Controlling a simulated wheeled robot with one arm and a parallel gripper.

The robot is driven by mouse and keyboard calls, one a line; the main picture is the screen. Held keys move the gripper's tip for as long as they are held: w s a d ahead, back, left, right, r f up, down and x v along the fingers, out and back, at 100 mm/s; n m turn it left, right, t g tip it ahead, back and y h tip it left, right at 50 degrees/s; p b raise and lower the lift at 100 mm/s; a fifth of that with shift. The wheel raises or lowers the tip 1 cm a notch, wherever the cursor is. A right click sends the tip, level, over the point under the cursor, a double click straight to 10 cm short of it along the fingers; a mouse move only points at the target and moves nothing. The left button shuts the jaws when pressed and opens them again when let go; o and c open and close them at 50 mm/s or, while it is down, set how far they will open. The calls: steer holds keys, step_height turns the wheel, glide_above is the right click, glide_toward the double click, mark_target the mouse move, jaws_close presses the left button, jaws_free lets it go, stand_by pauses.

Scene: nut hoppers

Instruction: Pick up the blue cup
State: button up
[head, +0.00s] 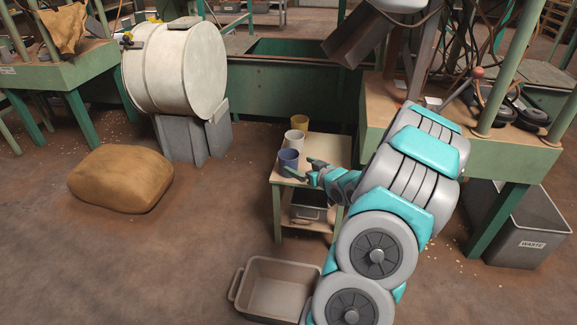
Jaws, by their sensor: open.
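The blue cup (288,161) stands upright on the near left part of a small wooden-topped table (333,152). A white cup (294,141) stands just behind it and a yellow cup (299,122) stands at the far edge. My gripper (301,168) is open at the right of the blue cup, with its fingers pointing left towards it. One finger shows in front of the cup's lower right side and the other behind it. I cannot tell whether either finger touches the cup.
A grey bin (322,213) sits on the table's lower shelf. An empty tub (250,284) lies on the floor in front. A brown sack (121,178) and a large white drum (176,68) are at left. A waste bin (522,228) stands under the right bench (400,118).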

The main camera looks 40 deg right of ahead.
mark_target(283, 156)
steer(key=x, duration=0.5)
steer(key=shift+f, duration=0.1)
steer(key=shift+r+x, duration=0.2)
steer(key=shift+x, duration=2.75)
steer(key=shift+c, duration=0.4)
steer(key=c, duration=0.9)
steer(key=shift+r, duration=0.1)
steer(key=shift+c, duration=0.2)
